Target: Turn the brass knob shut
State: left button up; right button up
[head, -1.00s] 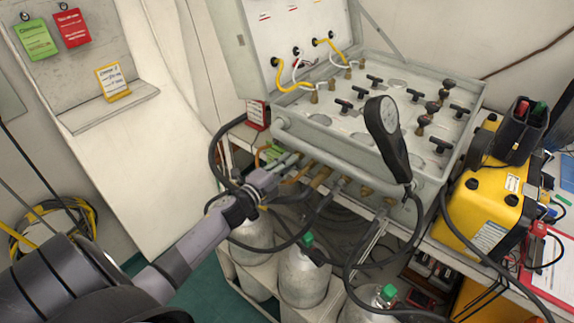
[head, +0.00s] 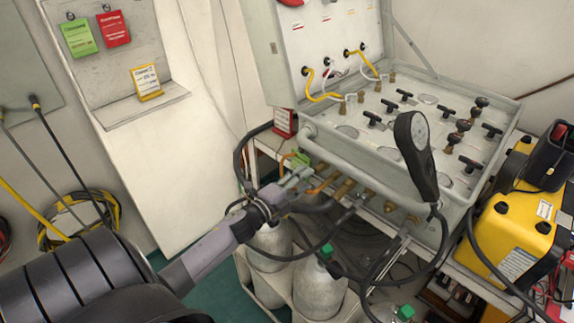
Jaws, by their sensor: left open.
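The air panel (head: 345,140) is an open grey case with rows of black T-handles and a few round dark knobs (head: 462,125) on brass-coloured stems. Brass fittings (head: 345,188) stick out below its front edge. I cannot tell which of these is the brass knob of the task. My left gripper (head: 292,181) is open, in front of the panel's lower left corner, close to the hoses and fittings there. Its fingertips are small and partly lost among them. My right gripper is not in view.
A gauge (head: 416,145) on a black stalk stands at the panel's front edge. Grey cylinders (head: 320,288) with green caps stand below, with black hoses looping around them. A yellow case (head: 512,232) is at the right. A pale wall is behind my left arm.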

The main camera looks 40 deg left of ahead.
pick_arm(q)
jog(key=s, duration=0.8)
jog(key=shift+s+a, duration=0.15)
jog(key=shift+a, duration=0.2)
jog(key=shift+r, duration=0.1)
jog(key=s+d+f+n+g+y, duration=0.1)
jog(key=s+f+n+g, duration=0.35)
jog(key=f, duration=1.05)
jog(key=s+d+f+n+g+y, duration=0.1)
jog(key=s+f+n+g+y, duration=0.3)
jog(key=f, duration=1.1)
jog(key=s+d+f+n+g+h, duration=0.1)
jog(key=s+d+f, duration=0.3)
jog(key=s, duration=0.6)
jog(key=s+d+f+n+g+h, duration=0.1)
jog(key=s+d+f+n+g, duration=0.2)
jog(key=s+f, duration=0.6)
jog(key=s+d+f+n+g+h, duration=0.1)
jog(key=s+d+f+g, duration=0.3)
jog(key=s, duration=0.8)
notch_tip(320, 180, down, 3)
jog(key=shift+d+r+n, duration=0.1)
jog(key=shift+d+n, duration=0.65)
jog(key=shift+d, duration=0.3)
jog(key=shift+c, duration=0.2)
